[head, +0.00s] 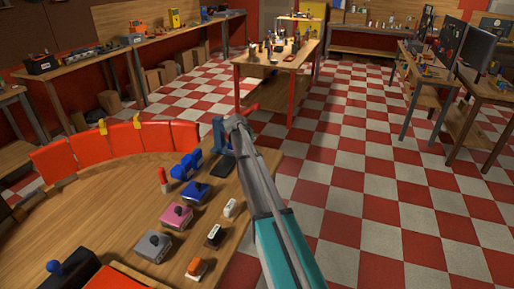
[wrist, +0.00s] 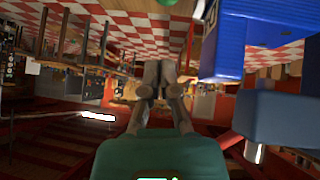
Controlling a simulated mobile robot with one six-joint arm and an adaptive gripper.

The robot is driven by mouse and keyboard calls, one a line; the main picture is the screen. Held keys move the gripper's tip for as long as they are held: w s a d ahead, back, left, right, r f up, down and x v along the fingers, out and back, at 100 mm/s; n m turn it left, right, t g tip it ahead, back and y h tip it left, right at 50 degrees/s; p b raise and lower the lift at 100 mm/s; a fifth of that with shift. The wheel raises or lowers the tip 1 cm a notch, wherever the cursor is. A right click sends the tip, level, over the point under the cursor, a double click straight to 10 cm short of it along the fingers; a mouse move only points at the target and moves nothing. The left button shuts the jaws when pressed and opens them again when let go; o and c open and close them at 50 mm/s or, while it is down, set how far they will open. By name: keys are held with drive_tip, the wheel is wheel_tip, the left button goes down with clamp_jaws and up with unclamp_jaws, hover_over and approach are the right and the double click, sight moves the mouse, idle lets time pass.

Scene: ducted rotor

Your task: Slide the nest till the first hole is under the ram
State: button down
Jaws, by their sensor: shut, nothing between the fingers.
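A small blue upright device (head: 218,134) with a dark flat base (head: 222,166) stands at the far right edge of the wooden table, partly behind my arm; it looks like the press. Neither nest, holes nor ram can be made out. My gripper (head: 236,122) is beside the device's top in the head view. In the wrist view my gripper (wrist: 158,92) has its fingers together and empty. A large blue body (wrist: 243,38) and a lower blue block (wrist: 275,118) stand to its right, apart from the fingers.
The wooden table (head: 105,200) holds blue blocks (head: 186,165), a red-topped cylinder (head: 163,180), blue, pink and grey boxes with black knobs (head: 176,216), and small switches (head: 214,235). Checkered floor (head: 350,190) lies open to the right.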

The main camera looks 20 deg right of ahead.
drive_tip(key=shift+w+d+r+m, duration=0.15)
drive_tip(key=shift+d+m, duration=0.15)
drive_tip(key=shift+m, duration=0.4)
drive_tip(key=shift+w+d+m, duration=0.15)
drive_tip(key=shift+d+m, duration=0.15)
drive_tip(key=shift+m, duration=0.4)
drive_tip(key=shift+w, duration=0.1)
drive_tip(key=b+x, duration=0.7)
drive_tip(key=x, duration=0.3)
drive_tip(key=shift+f+b, duration=0.25)
drive_tip(key=shift+b, duration=0.05)
drive_tip(key=shift+s+a, duration=0.85)
drive_tip(key=shift+a, duration=0.15)
drive_tip(key=shift+s+a+f, duration=0.15)
drive_tip(key=shift+s+a, duration=0.2)
drive_tip(key=shift+a, duration=0.25)
drive_tip(key=shift+s+a, duration=0.1)
